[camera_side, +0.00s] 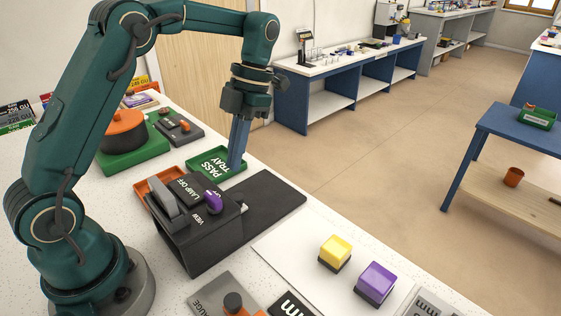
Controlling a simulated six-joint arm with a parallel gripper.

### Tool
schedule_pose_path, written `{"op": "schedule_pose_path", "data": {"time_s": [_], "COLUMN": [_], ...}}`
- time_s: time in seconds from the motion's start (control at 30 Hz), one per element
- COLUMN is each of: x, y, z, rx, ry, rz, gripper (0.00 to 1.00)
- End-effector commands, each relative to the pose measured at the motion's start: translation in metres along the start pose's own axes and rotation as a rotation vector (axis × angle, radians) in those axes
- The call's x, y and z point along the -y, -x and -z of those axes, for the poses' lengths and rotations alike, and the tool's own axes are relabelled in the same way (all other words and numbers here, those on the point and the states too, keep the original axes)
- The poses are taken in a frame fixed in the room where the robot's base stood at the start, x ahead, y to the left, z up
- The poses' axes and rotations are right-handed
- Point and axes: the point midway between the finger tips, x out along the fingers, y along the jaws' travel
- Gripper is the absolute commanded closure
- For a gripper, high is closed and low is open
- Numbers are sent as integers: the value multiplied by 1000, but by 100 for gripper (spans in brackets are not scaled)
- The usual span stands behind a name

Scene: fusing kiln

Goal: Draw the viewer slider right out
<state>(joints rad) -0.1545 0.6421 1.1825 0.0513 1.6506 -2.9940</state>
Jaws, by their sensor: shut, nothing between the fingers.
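The viewer is a dark box (205,240) on the white worktop, marked "LAMP OFF" and "VIEW". A grey lever (164,199) stands on its left side, and a rounded purple piece (213,201) sits at its "VIEW" end. I cannot tell for sure which part is the slider. A small dark knob shows at its right edge. My gripper (235,166) points down, shut and empty, with its blue-grey fingers over the right part of the green pass tray (197,176). It is behind the viewer and appears apart from the purple piece.
A dark flat plate (275,200) lies right of the viewer. An orange tray (150,184) is partly hidden behind it. A yellow block (335,251) and a purple block (375,284) stand on a white sheet in front.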

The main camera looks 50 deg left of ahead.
Motion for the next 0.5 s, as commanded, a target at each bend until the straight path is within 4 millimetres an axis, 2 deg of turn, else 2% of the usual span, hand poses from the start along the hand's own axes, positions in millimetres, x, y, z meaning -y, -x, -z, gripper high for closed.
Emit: {"op": "schedule_pose_path", "data": {"time_s": [0.5], "x": [0], "y": [-68], "z": [1], "rx": [-3], "ry": [-2], "rz": [1], "gripper": [100]}}
